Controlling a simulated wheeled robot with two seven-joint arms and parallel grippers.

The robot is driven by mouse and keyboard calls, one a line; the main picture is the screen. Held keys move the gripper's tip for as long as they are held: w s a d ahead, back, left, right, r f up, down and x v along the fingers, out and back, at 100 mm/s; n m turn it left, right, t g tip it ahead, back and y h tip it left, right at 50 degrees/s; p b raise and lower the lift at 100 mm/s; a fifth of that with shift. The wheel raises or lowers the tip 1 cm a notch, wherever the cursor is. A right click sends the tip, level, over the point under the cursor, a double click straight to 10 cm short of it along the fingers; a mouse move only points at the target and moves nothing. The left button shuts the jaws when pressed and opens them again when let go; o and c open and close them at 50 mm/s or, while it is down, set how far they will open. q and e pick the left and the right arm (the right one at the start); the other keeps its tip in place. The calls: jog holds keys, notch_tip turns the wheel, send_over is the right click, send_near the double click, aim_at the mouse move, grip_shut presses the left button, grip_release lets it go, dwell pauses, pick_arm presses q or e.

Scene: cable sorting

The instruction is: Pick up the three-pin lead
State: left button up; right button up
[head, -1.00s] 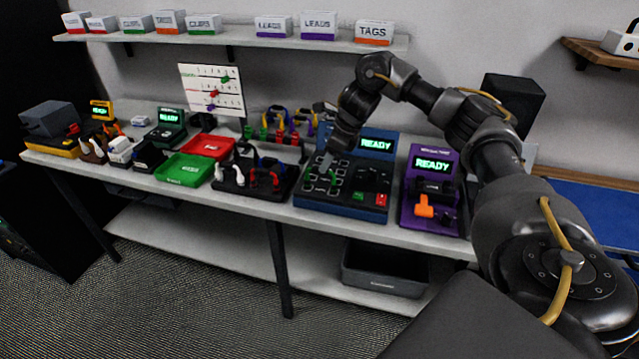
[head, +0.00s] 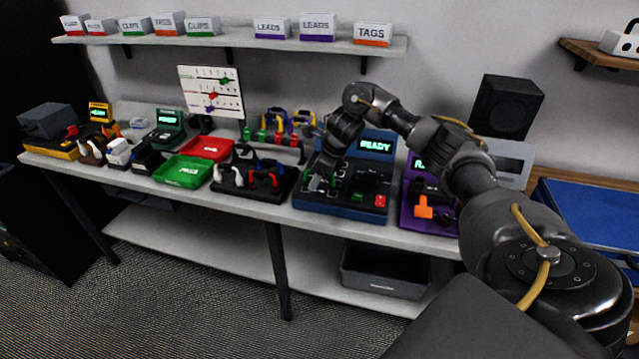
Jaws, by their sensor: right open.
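Several leads with red, white and blue parts stand in a black holder (head: 245,190) left of the blue tester. More leads with yellow and blue loops and green and red ends are on a rack (head: 285,141) behind it. I cannot tell which one is the three-pin lead; the pins are too small to see. My right gripper (head: 318,184) is low over the left part of the blue tester (head: 340,208), which has sockets and a lit READY screen. It is open, right of the black holder, with no lead visible in it. My left gripper is out of view.
A green tray (head: 184,171) and a red tray (head: 207,147) lie left of the holder. A purple tester (head: 409,215) with an orange part stands right of the blue one. A shelf (head: 240,42) of labelled boxes runs above. A grey bin (head: 385,272) sits underneath.

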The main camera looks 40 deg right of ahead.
grip_shut()
jog(key=shift+r, duration=0.4)
notch_tip(320, 180, up, 2)
jog(key=shift+w+r, duration=0.1)
jog(key=shift+r, duration=0.05)
jog(key=s+a+r+p, duration=0.5)
jog(key=s+r, duration=0.8)
jog(key=shift+a, duration=0.15)
dwell(0.3)
